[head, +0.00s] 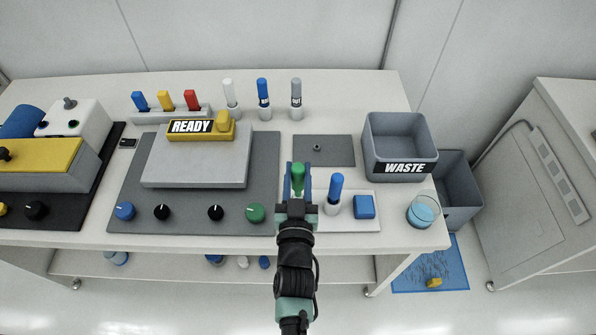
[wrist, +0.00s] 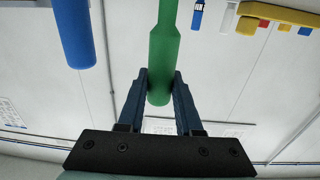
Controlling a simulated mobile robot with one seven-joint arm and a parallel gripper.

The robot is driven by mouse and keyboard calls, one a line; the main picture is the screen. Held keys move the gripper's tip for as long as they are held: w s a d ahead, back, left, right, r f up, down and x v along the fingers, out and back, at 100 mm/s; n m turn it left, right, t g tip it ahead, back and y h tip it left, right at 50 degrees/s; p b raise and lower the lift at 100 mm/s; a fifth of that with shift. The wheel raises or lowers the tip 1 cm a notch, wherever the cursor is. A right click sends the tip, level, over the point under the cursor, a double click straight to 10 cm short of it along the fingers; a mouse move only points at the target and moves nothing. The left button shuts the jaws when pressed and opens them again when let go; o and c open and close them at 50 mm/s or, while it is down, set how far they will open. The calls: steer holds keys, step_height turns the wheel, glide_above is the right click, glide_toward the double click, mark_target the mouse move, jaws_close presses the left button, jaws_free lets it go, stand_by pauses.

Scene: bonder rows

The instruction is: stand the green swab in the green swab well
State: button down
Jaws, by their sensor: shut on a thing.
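My gripper (head: 297,190) is shut on the green swab (head: 297,178), in front of the white tray (head: 363,222). In the wrist view the green swab (wrist: 163,60) sits between the two fingers (wrist: 160,88) and runs out of the top of the picture. A blue swab (head: 336,187) stands upright in a white well (head: 333,208) on the tray, to the right of my gripper; it also shows in the wrist view (wrist: 75,32). I cannot make out a green swab well; my gripper and arm cover the tray's left part.
A glass dish (head: 422,211) and grey waste bin (head: 399,143) stand to the right. A grey plate (head: 323,150) lies behind the tray. A control panel (head: 185,212) with several knobs is to the left.

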mark_target(298, 188)
steer(key=shift+f+b, duration=1.5)
steer(key=shift+f, duration=0.2)
steer(key=c, duration=0.5)
jaws_free()
steer(key=shift+s, duration=0.1)
steer(key=s+b, duration=0.2)
steer(key=s, duration=1)
steer(key=shift+s+a, duration=0.2)
steer(key=shift+s, duration=0.15)
steer(key=shift+r, duration=0.1)
